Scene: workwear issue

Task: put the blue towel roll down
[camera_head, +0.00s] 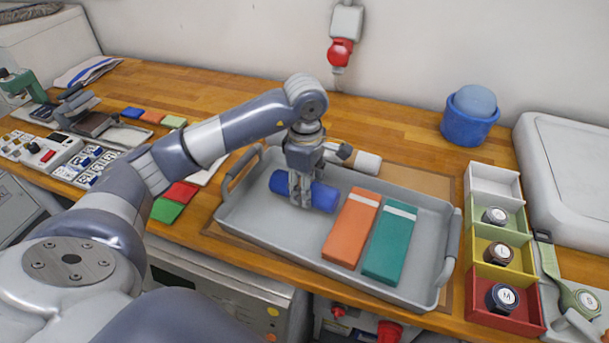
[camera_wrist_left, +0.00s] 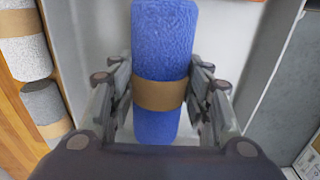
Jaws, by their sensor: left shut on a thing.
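The blue towel roll (camera_head: 322,197) is in the left part of the grey tray (camera_head: 270,238) in the head view. In the left wrist view the towel roll (camera_wrist_left: 165,40) has a brown band around its middle. My left gripper (camera_head: 301,200) points down and is shut on the roll, with a finger on each side near the band. It also shows in the left wrist view (camera_wrist_left: 162,95). Whether the roll touches the tray floor I cannot tell. My right gripper is not in view.
An orange folded cloth (camera_head: 350,232) and a teal one (camera_head: 388,245) lie in the tray, right of the roll. Other rolls, one whitish (camera_head: 367,162), lie behind the tray. A compartment box (camera_head: 492,182) stands at right, and a blue tub (camera_head: 466,128) behind.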

